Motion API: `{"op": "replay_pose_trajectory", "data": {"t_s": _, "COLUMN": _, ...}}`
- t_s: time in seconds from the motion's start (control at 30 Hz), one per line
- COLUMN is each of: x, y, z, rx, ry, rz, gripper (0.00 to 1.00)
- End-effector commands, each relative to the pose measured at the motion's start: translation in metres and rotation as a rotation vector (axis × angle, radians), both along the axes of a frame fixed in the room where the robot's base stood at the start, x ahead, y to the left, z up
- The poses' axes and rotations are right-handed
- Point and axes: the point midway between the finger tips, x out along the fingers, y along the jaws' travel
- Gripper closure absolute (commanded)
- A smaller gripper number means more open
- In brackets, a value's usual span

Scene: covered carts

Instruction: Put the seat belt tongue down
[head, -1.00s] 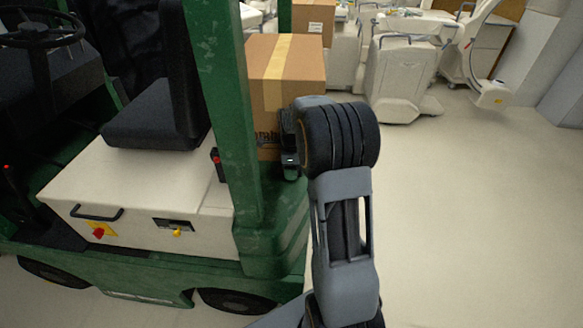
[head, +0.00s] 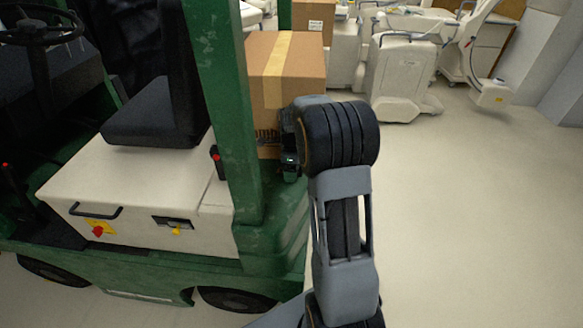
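A black cart seat (head: 155,118) stands on a white base inside a green-framed cart. A dark upright piece with a red top (head: 215,160), which looks like a belt buckle, sits beside the seat at the green post. My gripper (head: 290,168) is at the right of the green post, in front of the cardboard box, and mostly hidden by my own wrist. I cannot tell whether its fingers are open or shut, or hold anything. I cannot make out the seat belt tongue in this view.
The green post (head: 222,110) stands between the seat and my gripper. A taped cardboard box (head: 305,72) is behind my gripper on the cart's rear. A steering wheel (head: 38,30) is at the upper left. White machines (head: 400,80) stand behind. The floor (head: 480,220) at the right is clear.

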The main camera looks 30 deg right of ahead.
Motion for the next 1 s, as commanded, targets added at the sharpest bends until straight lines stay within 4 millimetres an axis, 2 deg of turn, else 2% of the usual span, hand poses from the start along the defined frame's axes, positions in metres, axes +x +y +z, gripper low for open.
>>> {"op": "replay_pose_trajectory", "data": {"t_s": 0.13, "x": 0.000, "y": 0.000, "z": 0.007, "rx": -0.001, "ry": -0.001, "rz": 0.000, "gripper": 0.24}}
{"op": "replay_pose_trajectory", "data": {"t_s": 0.27, "x": 0.001, "y": 0.000, "z": 0.022, "rx": -0.002, "ry": -0.005, "rz": 0.000, "gripper": 0.24}}
{"op": "replay_pose_trajectory", "data": {"t_s": 0.7, "x": 0.000, "y": 0.000, "z": 0.104, "rx": -0.001, "ry": -0.003, "rz": 0.000, "gripper": 0.24}}
{"op": "replay_pose_trajectory", "data": {"t_s": 0.83, "x": 0.001, "y": 0.000, "z": 0.119, "rx": 0.000, "ry": -0.002, "rz": 0.000, "gripper": 0.24}}
{"op": "replay_pose_trajectory", "data": {"t_s": 1.0, "x": 0.000, "y": 0.000, "z": 0.128, "rx": 0.000, "ry": 0.000, "rz": 0.000, "gripper": 0.24}}
